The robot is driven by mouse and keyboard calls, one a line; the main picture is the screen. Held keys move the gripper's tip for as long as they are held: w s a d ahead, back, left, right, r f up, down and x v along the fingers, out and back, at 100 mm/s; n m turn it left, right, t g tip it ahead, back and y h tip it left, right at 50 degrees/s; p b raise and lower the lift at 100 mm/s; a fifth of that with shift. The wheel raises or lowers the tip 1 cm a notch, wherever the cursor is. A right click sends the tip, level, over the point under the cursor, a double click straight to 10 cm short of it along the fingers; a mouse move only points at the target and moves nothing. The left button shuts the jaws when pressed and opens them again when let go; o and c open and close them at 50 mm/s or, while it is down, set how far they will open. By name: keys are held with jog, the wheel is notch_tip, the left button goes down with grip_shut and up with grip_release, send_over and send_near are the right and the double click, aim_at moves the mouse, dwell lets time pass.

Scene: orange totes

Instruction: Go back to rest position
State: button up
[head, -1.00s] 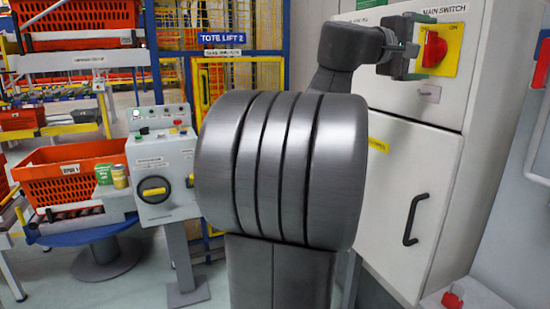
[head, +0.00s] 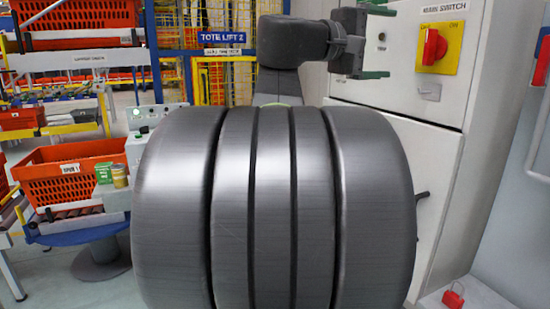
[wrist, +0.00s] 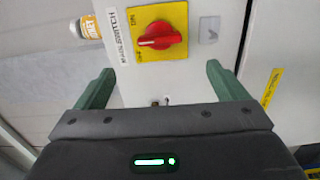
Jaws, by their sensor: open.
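My gripper (head: 391,42) is at the upper middle of the head view, left of the main switch (head: 434,46). Its green fingers are apart with nothing between them. The switch is a red knob on a yellow plate on a pale cabinet (head: 400,95). A gap shows between fingers and knob. In the wrist view, the open gripper (wrist: 160,70) faces the cabinet, and the switch (wrist: 160,38) appears beyond the fingertips, turned sideways. My large grey arm link fills the middle of the head view and hides much of the cabinet front and the control console.
Shelves with orange totes (head: 82,20) stand behind. A yellow fence (head: 225,80) is at the back. A red padlock (head: 453,297) is at lower right.

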aim_at(426, 46)
jog(key=x, duration=1.1)
jog(key=shift+w+d+r, duration=0.1)
jog(key=shift+d, duration=0.2)
jog(key=shift+w+d+r+n+p, duration=0.1)
jog(key=shift+r+n+p, duration=0.15)
jog(key=shift+p, duration=0.6)
jog(key=shift+n+p, duration=0.9)
jog(key=shift+n, duration=0.05)
jog(key=shift+n+p, duration=0.75)
jog(key=shift+n, duration=0.05)
jog(key=n+p, duration=0.4)
jog(key=p, duration=0.1)
jog(key=n+p, duration=0.4)
jog(key=p, duration=0.1)
jog(key=n+p, duration=0.3)
jog(key=p, duration=0.2)
jog(key=shift+n, duration=0.3)
jog(key=shift+f+n+p, duration=0.15)
jog(key=shift+n+p, duration=0.45)
jog(key=shift+p, duration=0.1)
